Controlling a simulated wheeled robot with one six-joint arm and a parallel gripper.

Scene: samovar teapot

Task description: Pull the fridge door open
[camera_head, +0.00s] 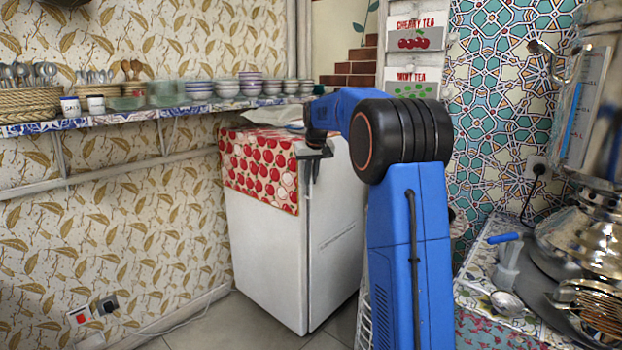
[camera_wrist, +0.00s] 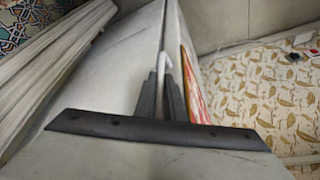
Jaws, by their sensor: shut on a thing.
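The white fridge (camera_head: 262,248) stands against the patterned wall in the head view. Its door (camera_head: 337,225) is the face on the right, partly hidden by my arm. My gripper (camera_head: 314,174) points down at the fridge's upper near edge. In the wrist view, my gripper (camera_wrist: 163,82) is shut on the slim white door handle (camera_wrist: 165,62). A thin dark seam runs along the door's edge beyond the fingers. I see no wide gap there, so the door looks shut or nearly so.
A shelf (camera_head: 140,118) with bowls and spoons runs along the wall at left. A table (camera_head: 487,285) with a samovar (camera_head: 590,225) stands at right. Tiled floor (camera_head: 235,325) shows in front.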

